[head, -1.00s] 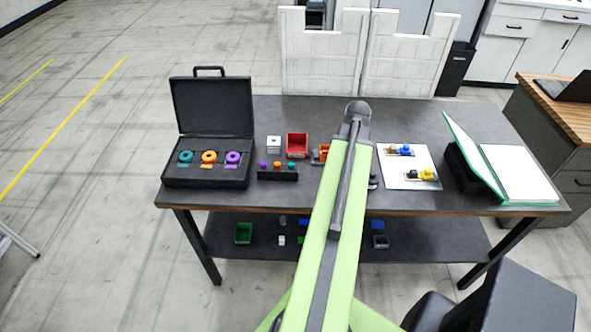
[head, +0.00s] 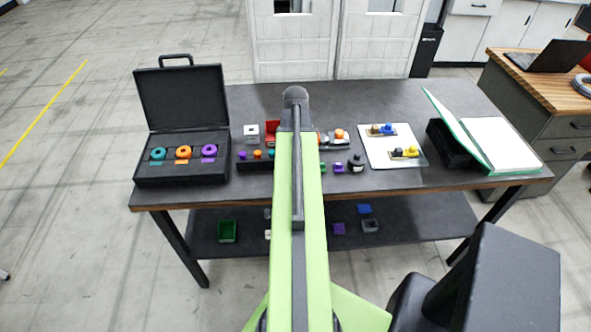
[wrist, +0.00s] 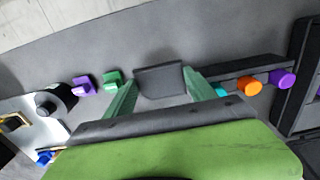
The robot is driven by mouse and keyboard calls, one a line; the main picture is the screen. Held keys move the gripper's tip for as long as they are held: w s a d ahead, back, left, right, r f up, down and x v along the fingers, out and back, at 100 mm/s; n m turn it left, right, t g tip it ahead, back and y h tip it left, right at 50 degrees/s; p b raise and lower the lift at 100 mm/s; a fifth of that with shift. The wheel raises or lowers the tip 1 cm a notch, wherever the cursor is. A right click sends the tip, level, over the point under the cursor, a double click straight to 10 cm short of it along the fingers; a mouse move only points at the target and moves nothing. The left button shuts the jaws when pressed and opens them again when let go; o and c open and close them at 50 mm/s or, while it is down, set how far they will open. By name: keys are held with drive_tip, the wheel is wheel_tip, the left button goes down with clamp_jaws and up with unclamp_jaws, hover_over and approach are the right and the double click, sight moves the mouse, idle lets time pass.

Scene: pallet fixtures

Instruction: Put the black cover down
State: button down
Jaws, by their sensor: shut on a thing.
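My gripper (wrist: 159,92) shows in the wrist view, its two green fingers on either side of a flat dark piece, the black cover (wrist: 160,81). The fingers are shut on it. The cover appears over the grey tabletop, between a green block (wrist: 112,80) and a black rack (wrist: 232,70); I cannot tell whether it touches the table. In the head view my own arm hides the gripper and the cover.
The table (head: 395,100) holds an open black case (head: 182,112) with several rings, a white sheet (head: 378,150) with parts, and a green binder (head: 495,145). The rack's coloured pegs (head: 257,155) stand left of my arm. The table's back strip is clear.

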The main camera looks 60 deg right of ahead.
wheel_tip(320, 180, down, 4)
drive_tip(key=b, duration=0.4)
drive_tip(key=shift+s+f, duration=0.1)
drive_tip(key=shift+f, duration=0.1)
drive_tip(key=shift+r, duration=0.25)
drive_tip(key=shift+f, duration=0.15)
drive_tip(key=shift+c, duration=1.5)
unclamp_jaws()
wheel_tip(320, 180, up, 13)
drive_tip(key=p, duration=1.2)
drive_tip(key=shift+f, duration=0.35)
